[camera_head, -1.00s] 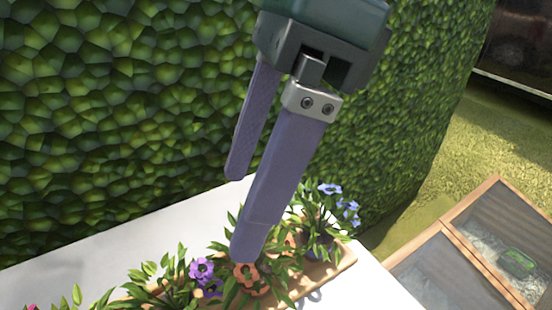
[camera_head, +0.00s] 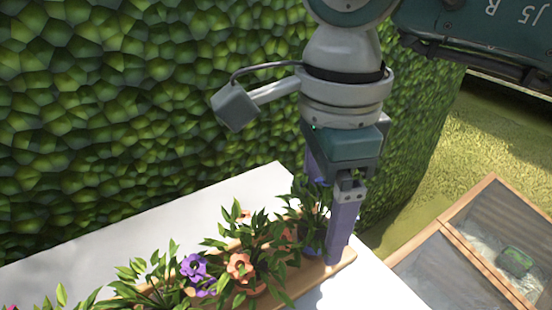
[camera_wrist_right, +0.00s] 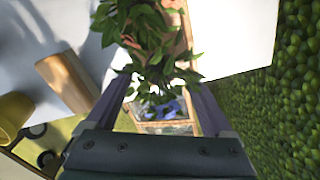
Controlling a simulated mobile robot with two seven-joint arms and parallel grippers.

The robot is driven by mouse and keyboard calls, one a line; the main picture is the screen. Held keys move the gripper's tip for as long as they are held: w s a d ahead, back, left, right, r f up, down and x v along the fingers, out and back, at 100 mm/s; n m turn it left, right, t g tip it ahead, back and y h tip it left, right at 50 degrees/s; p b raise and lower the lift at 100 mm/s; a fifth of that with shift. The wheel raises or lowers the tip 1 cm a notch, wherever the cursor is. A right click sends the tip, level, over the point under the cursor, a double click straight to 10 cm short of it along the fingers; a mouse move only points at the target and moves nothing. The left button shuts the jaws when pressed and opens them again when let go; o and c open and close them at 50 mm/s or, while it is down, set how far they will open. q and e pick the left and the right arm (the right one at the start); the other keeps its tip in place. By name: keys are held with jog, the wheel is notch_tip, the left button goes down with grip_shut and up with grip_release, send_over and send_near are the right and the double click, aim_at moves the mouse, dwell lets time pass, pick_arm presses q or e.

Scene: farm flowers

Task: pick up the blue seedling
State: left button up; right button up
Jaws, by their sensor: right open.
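The blue seedling (camera_head: 308,203) stands at the far right end of the row of potted flowers. In the right wrist view, leaves and a blue patch of flowers (camera_wrist_right: 172,108) lie between the two open fingers (camera_wrist_right: 162,90). I cannot tell whether the fingers touch the plant. My left gripper is not in view.
An orange-flowered seedling (camera_head: 240,266) stands close to the left, then a purple one (camera_head: 194,267). They share a wooden tray (camera_head: 345,262) on a white table (camera_head: 215,210). A green hedge (camera_head: 120,110) rises behind. Wood-framed boxes (camera_head: 440,225) stand at the right.

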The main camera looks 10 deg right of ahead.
jog(key=shift+c, duration=0.4)
grip_shut()
dwell(0.4)
